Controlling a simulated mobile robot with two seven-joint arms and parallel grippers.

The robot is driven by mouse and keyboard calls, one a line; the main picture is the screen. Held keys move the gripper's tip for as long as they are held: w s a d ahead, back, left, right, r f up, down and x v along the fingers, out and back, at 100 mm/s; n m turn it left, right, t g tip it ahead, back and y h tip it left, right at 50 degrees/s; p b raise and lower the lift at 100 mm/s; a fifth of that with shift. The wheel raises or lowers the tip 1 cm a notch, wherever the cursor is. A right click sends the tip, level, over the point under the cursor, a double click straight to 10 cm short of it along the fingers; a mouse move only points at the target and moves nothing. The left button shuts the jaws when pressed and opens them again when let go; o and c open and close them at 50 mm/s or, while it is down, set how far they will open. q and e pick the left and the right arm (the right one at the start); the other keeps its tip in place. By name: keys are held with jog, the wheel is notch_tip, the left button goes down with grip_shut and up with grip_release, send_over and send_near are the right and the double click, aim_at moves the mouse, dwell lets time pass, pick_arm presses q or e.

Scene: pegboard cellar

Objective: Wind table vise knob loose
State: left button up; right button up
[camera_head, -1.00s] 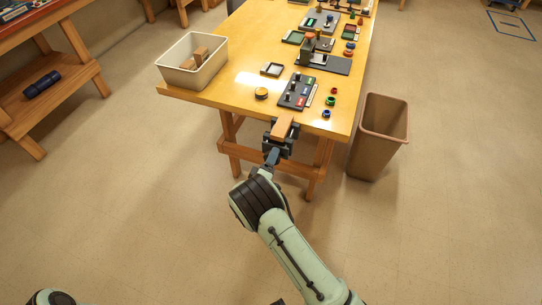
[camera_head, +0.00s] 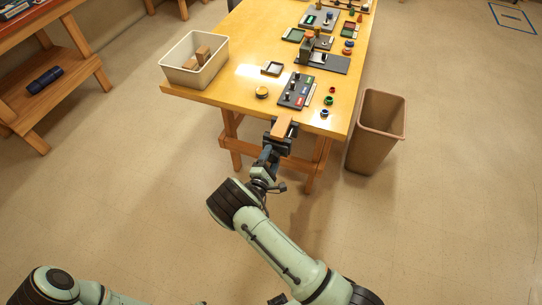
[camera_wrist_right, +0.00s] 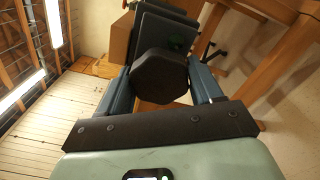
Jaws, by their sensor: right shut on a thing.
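The table vise (camera_head: 283,141) is dark and sits at the front edge of the yellow workbench, with an orange-brown wooden block (camera_head: 281,127) at its jaws. Its black, many-sided knob (camera_wrist_right: 160,76) faces my right wrist camera. My right gripper (camera_head: 267,160) reaches the vise from the front. In the right wrist view, its two blue-grey fingers stand on either side of the knob and are shut on it. The knob is hidden behind the gripper in the head view. Part of my left arm shows at the bottom left, but its gripper does not.
The workbench (camera_head: 240,88) holds a cream bin (camera_head: 175,75) with wooden blocks, a dark panel (camera_head: 297,90) and several small coloured parts. A brown waste bin (camera_head: 372,140) stands right of it. The floor in front is open.

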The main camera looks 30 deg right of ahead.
pick_arm(q)
jog(key=shift+w+r, duration=0.15)
jog(key=shift+r, duration=0.05)
pick_arm(e)
jog(key=shift+n, duration=0.4)
jog(key=o, duration=1)
jog(key=shift+c, duration=0.2)
pick_arm(q)
jog(key=shift+s+f+b, duration=0.45)
jog(key=shift+f, duration=0.2)
jog(key=shift+s+f+b, duration=0.4)
jog(key=shift+s+f, duration=0.05)
jog(key=shift+f, duration=0.15)
pick_arm(e)
jog(key=v, duration=1.3)
jog(key=shift+s, duration=0.2)
jog(key=shift+a, duration=0.1)
